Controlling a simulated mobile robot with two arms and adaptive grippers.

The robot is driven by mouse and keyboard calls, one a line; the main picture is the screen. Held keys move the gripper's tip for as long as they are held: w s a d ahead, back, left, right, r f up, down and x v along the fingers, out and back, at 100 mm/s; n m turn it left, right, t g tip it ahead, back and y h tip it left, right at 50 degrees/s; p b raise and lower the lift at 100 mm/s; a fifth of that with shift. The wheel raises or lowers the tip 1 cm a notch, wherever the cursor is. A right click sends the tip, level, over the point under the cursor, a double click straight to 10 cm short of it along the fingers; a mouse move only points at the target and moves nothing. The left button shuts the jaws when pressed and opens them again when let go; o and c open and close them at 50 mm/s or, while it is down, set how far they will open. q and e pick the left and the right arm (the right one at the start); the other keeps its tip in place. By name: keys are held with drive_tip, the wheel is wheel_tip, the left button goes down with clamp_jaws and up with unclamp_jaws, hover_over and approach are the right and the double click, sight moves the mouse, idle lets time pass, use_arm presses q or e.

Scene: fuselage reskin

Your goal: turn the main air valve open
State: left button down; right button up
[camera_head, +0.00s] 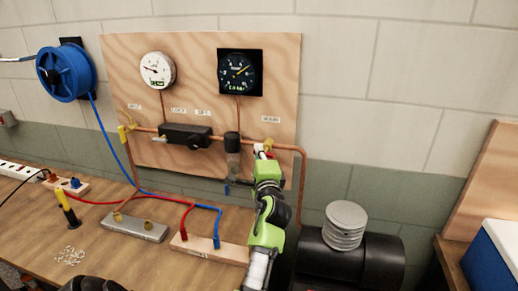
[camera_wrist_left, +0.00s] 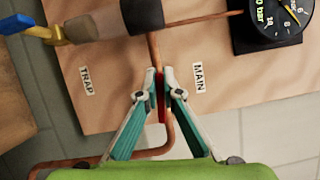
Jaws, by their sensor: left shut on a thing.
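The main air valve sits on the copper pipe beside the MAIN label (camera_wrist_left: 199,77). In the left wrist view its red handle (camera_wrist_left: 161,98) shows as a narrow strip between my fingertips. My left gripper (camera_wrist_left: 155,85) is shut on that handle, with one pale fingertip on each side. In the head view my left gripper (camera_head: 263,151) reaches up to the pipe at the right part of the wooden panel. The gripper and arm hide most of the valve there.
The wooden panel (camera_head: 120,70) carries a white gauge (camera_head: 158,70), a black gauge (camera_head: 240,72) and a dark block (camera_head: 185,135) on the pipe. A blue hose reel (camera_head: 66,72) hangs left. A black tank (camera_head: 350,262) stands right of my arm. Hoses cross the workbench (camera_head: 105,262).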

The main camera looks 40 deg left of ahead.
use_arm(q)
drive_tip(key=shift+f+n+p, duration=0.1)
drive_tip(key=shift+n+p, duration=0.2)
drive_tip(key=shift+n, duration=0.3)
drive_tip(key=shift+f+g+h, duration=0.1)
drive_tip(key=shift+g+h, duration=0.2)
drive_tip(key=c, duration=2.2)
unclamp_jaws()
